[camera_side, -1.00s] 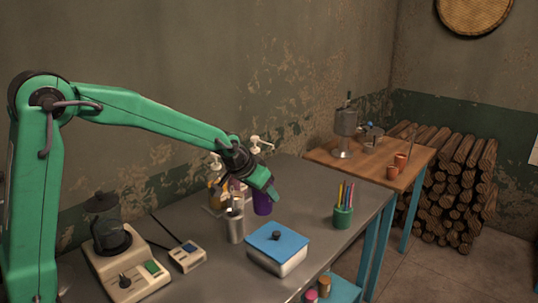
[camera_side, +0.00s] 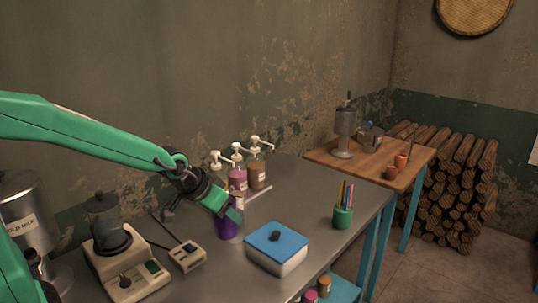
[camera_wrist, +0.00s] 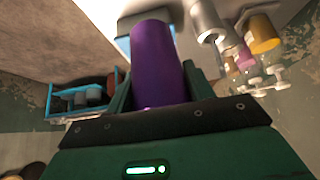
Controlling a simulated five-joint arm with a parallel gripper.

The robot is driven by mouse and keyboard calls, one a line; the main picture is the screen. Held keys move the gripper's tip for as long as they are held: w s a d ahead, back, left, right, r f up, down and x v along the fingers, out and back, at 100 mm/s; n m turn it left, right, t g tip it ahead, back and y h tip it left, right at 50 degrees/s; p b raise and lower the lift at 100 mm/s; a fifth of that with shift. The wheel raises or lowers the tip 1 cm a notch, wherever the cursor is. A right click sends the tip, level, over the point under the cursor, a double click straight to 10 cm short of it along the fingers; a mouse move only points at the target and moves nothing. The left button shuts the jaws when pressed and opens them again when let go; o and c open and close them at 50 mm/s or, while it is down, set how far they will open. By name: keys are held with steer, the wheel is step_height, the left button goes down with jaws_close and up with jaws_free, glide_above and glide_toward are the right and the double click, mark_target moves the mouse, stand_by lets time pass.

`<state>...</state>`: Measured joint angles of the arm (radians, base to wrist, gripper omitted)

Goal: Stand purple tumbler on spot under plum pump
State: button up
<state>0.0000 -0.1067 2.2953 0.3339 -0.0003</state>
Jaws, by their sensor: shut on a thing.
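The purple tumbler (camera_side: 226,223) is held in my gripper (camera_side: 230,207) in the side view, roughly upright. It fills the middle of the wrist view (camera_wrist: 157,62) between my gripper's fingers (camera_wrist: 155,92). The plum pump bottle (camera_side: 238,179), with a white pump head, stands behind and slightly right of the tumbler, between two other pump bottles. The tumbler is apart from it. The plum bottle also shows at right in the wrist view (camera_wrist: 246,59). The spot under its nozzle is hidden behind my gripper and the tumbler in the side view.
A brown pump bottle (camera_side: 257,173) stands right of the plum one; a yellow one (camera_wrist: 263,34) shows in the wrist view. A blue-lidded box (camera_side: 277,248) and pencil cup (camera_side: 343,217) stand to the right.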

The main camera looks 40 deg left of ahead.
steer(key=shift+w, duration=0.15)
stand_by(0.7)
steer(key=w+f, duration=0.3)
steer(key=w, duration=1)
steer(key=w+f, duration=0.4)
steer(key=w, duration=0.9)
steer(key=shift+w+f+m, duration=0.15)
steer(key=shift+w+m, duration=0.15)
steer(key=shift+f, duration=0.1)
steer(key=shift+f, duration=3.85)
steer(key=shift+f, duration=0.2)
steer(key=o, duration=1.2)
